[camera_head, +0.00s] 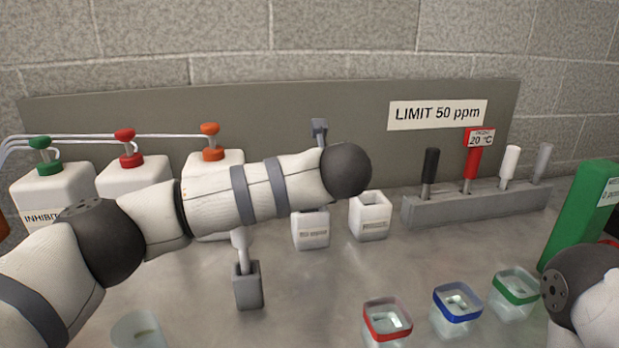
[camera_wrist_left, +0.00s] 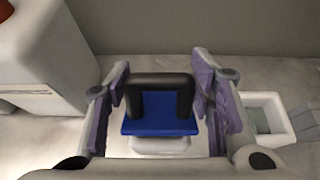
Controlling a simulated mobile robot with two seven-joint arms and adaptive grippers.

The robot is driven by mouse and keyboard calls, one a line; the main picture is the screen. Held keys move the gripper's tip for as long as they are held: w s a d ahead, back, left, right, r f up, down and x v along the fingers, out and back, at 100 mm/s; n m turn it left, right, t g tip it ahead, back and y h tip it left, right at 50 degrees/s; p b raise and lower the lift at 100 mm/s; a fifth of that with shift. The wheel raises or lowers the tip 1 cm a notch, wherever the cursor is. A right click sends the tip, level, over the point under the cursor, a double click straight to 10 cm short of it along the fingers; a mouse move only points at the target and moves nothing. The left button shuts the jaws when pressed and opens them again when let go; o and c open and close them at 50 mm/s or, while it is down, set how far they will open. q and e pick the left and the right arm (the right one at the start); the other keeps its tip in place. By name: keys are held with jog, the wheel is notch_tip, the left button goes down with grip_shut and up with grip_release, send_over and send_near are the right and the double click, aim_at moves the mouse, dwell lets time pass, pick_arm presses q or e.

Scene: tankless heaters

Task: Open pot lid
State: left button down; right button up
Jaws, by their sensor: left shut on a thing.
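The pot is a small white pot (camera_head: 311,232) with a label, standing on the counter in the head view, its top covered by my left arm. In the left wrist view its blue lid (camera_wrist_left: 160,127) has a black arched handle (camera_wrist_left: 160,82). My left gripper (camera_wrist_left: 161,100) is shut on the lid by its handle, with a purple-padded finger on each side. White pot body (camera_wrist_left: 160,146) shows just below the lid; I cannot tell whether the lid is seated or slightly raised. My left fingers are hidden in the head view. My right gripper is out of view.
An open white container (camera_head: 370,216) stands just right of the pot. White bottles (camera_head: 50,190) are at left, a tool rack (camera_head: 470,208) behind right. Glass cups with red (camera_head: 387,320), blue (camera_head: 457,302) and green (camera_head: 515,286) rims stand in front. A green block (camera_head: 580,215) is far right.

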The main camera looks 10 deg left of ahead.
pick_arm(q)
jog(key=shift+w+a+r+g, duration=0.15)
jog(key=shift+w+g, duration=0.25)
jog(key=shift+g, duration=0.4)
jog(key=c, duration=0.7)
grip_release()
jog(key=shift+c, duration=0.2)
jog(key=v, duration=1.2)
jog(key=shift+a, duration=0.15)
